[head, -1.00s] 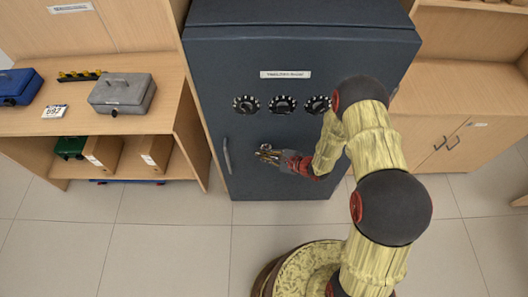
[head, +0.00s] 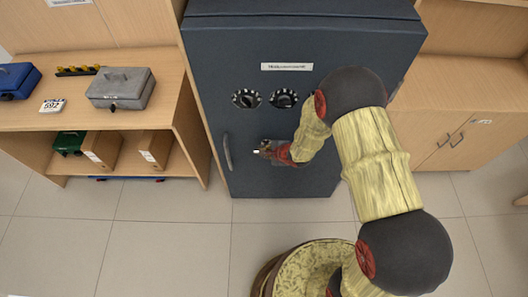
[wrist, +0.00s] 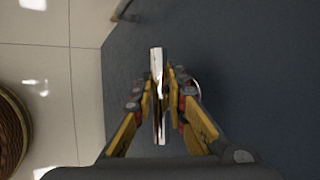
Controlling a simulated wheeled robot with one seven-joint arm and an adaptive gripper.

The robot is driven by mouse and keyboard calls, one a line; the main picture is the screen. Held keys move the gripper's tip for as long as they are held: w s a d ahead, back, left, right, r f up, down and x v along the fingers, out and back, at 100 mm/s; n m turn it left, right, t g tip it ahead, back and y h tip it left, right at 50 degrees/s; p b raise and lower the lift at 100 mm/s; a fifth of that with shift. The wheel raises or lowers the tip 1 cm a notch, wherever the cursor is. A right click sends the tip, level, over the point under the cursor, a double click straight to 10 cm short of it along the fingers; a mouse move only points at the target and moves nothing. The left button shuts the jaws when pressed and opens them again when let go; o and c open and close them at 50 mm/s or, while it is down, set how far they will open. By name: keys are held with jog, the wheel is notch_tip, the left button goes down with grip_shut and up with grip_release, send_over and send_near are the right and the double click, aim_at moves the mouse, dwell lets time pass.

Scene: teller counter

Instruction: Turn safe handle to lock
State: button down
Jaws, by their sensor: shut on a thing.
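The dark blue-grey safe (head: 230,60) stands upright with its door facing me. Its shiny metal handle (wrist: 157,75) shows in the wrist view as a bar between my fingers, standing out from the door. In the head view only a small bright end of the handle (head: 256,152) shows, the rest hidden by my gripper. My gripper (head: 265,150) is at the door's lower middle, below the dials; in the wrist view its fingers (wrist: 160,90) are shut on the handle. A round pale metal edge behind the right finger is partly hidden.
A vertical pull bar (head: 227,152) is on the door's left side. Two dials (head: 246,99) show above my gripper; my arm covers the spot to their right. A wooden shelf (head: 172,90) with a grey cash box (head: 122,88) stands left, a wooden cabinet (head: 470,90) right.

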jog(key=shift+f, duration=0.1)
jog(key=c, duration=2.1)
grip_release()
jog(key=shift+o, duration=0.2)
jog(key=v, duration=1.2)
